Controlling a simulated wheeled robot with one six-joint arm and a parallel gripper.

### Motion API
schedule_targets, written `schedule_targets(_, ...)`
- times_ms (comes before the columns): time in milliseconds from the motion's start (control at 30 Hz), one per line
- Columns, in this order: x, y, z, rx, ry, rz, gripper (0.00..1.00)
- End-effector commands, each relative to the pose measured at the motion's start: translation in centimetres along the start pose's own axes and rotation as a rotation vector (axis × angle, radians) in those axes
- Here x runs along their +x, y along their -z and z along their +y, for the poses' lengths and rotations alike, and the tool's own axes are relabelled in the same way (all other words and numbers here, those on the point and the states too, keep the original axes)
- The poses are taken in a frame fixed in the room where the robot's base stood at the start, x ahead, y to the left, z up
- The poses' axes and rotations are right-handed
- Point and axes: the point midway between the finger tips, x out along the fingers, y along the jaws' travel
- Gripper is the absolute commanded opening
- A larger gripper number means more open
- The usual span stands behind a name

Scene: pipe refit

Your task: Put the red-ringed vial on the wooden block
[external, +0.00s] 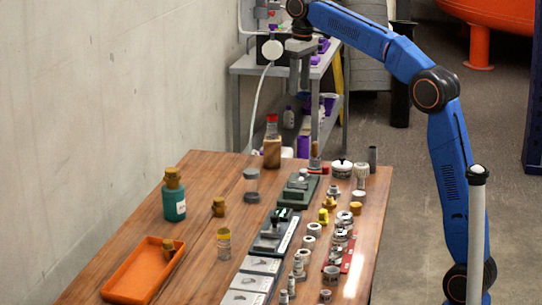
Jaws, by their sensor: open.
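A tall jar with a red band at its top and brown contents (272,148) stands upright near the far end of the wooden table. A small, thin piece with a reddish lower part (315,158) stands to its right. I cannot tell which of them is the red-ringed vial. No wooden block is clear; a small brown piece (219,207) stands on the left half of the table, too small to identify. My gripper (299,88) is open, fingers pointing down, high over the table's far end. It appears empty and apart from everything on the table.
An orange tray (118,290) holding a small brown piece lies at the near left. A teal bottle (174,205), a grey-lidded jar (251,186) and a yellow-topped vial (224,245) stand nearby. Fittings crowd the right side. A metal shelf (243,71) stands behind.

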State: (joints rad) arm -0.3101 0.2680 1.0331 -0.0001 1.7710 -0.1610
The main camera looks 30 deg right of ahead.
Motion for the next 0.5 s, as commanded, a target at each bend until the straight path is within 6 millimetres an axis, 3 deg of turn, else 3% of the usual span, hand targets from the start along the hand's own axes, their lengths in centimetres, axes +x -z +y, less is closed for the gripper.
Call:
schedule_targets(33, -0.2, -1.8, 0.5, 0.017, -0.003, 0.010, 0.44)
schedule_targets(233, 0.2, -7.9, 1.9, 0.079, -0.014, 0.056, 0.44)
schedule_targets(500, 2.6, -16.9, 2.9, 0.163, -0.030, 0.117, 0.44)
